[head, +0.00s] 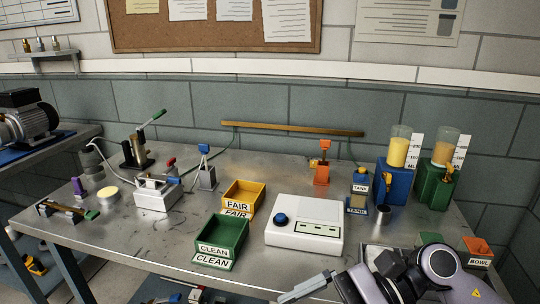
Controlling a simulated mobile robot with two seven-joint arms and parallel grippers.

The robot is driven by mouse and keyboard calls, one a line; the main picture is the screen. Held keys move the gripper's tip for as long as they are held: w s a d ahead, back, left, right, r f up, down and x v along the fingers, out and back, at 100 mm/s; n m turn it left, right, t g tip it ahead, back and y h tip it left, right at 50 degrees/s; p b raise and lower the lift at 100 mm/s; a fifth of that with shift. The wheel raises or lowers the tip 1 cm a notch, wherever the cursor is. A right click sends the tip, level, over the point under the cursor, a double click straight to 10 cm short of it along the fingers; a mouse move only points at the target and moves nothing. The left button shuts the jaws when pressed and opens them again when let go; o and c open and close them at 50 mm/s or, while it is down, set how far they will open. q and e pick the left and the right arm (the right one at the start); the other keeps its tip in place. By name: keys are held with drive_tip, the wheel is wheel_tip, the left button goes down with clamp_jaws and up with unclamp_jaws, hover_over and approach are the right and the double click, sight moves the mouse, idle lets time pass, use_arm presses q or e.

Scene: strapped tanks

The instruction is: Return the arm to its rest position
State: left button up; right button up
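My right arm comes in at the lower right, and its gripper (305,288) points left over the front edge of the bench (120,243). Only part of this gripper shows, and I cannot tell whether its fingers are apart. It appears clear of the boxes and tanks. My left gripper is not in view. A small blue-capped tank (360,183) labelled TANK stands on the right half of the bench.
A white device with a blue knob (304,223) lies left of my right arm. A green CLEAN bin (222,238) and yellow FAIR bin (243,200) stand beside it. An orange BOWL bin (477,248) is at far right. A motor (27,117) sits on the left side table.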

drive_tip(key=w+r+m+t+y, duration=0.2)
drive_tip(key=m+t+y, duration=0.3)
drive_tip(key=m, duration=0.5)
drive_tip(key=w+r+m+t+y, duration=0.25)
drive_tip(key=m+t, duration=0.35)
drive_tip(key=m, duration=0.4)
drive_tip(key=w+d+f+m+t+h, duration=0.1)
drive_tip(key=d+f+m+t+h, duration=0.15)
drive_tip(key=m, duration=0.45)
drive_tip(key=w+d+f+m+t+h+p, duration=0.1)
drive_tip(key=d+f+m+t+h, duration=0.1)
drive_tip(key=f+m+t+h, duration=0.3)
drive_tip(key=w+d+f+m+t+h, duration=0.1)
drive_tip(key=d+f+m+t+h, duration=0.15)
drive_tip(key=m, duration=0.55)
drive_tip(key=s+d+f+m+g+h, duration=0.3)
drive_tip(key=s+f+m, duration=0.3)
drive_tip(key=f+m, duration=0.3)
drive_tip(key=s+d+f+m+g+h, duration=0.3)
drive_tip(key=s+f+m+h, duration=0.3)
drive_tip(key=f+m, duration=0.3)
wheel_tip(320, 180, down, 3)
drive_tip(key=shift+s+d+r+m+g, duration=0.1)
drive_tip(key=shift+s+d+m+g, duration=0.25)
drive_tip(key=shift+d, duration=0.4)
